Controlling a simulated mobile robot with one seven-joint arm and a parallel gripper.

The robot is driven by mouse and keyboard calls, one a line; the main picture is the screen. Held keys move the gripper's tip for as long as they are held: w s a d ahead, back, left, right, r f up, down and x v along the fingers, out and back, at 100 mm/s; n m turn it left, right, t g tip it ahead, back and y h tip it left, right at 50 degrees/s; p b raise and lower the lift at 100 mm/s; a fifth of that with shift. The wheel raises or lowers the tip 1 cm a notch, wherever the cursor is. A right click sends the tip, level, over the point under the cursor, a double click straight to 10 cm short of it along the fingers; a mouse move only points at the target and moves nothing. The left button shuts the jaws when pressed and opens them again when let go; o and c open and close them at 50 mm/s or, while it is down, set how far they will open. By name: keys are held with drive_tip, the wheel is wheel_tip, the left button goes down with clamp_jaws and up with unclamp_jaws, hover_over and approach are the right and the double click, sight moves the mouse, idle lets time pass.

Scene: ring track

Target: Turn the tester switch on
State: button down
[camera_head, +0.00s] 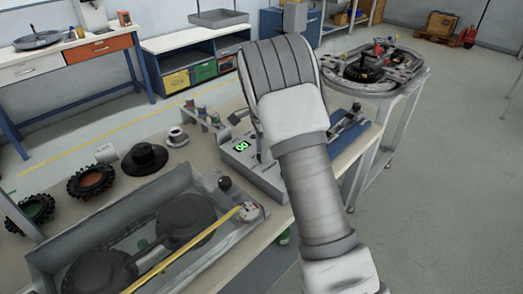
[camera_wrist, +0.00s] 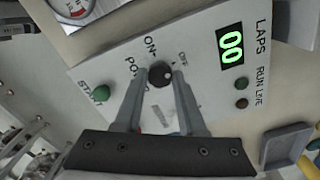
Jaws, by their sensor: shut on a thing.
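The tester is a pale box (camera_wrist: 205,75) with a panel marked ON, OFF, POWER, START, LAPS, RUN and LIVE. Its switch is a round black knob (camera_wrist: 160,74) between the ON and OFF marks; which way it points is not clear. My gripper (camera_wrist: 161,80) has one finger on each side of the knob and is shut on it. The display (camera_wrist: 230,46) glows green with 00, and the two small lamps beside it look dark.
A green START button (camera_wrist: 101,92) sits left of the fingers, and a dial gauge (camera_wrist: 75,8) is at the upper left. On the bench (camera_head: 115,180) are tyres, a black hub and a grey tray (camera_head: 185,180) with a yellow rod. A ring track (camera_head: 375,70) stands behind.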

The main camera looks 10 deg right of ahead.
idle(0.4)
drive_tip(key=n+p, duration=0.1)
drive_tip(key=n, duration=0.3)
drive_tip(key=shift+r, duration=0.1)
drive_tip(key=n, duration=0.4)
drive_tip(key=shift+n+p, duration=0.3)
drive_tip(key=shift+p, duration=0.1)
drive_tip(key=n, duration=0.9)
drive_tip(key=shift+p, duration=0.4)
drive_tip(key=shift+n, duration=0.3)
drive_tip(key=c, duration=0.5)
unclamp_jaws()
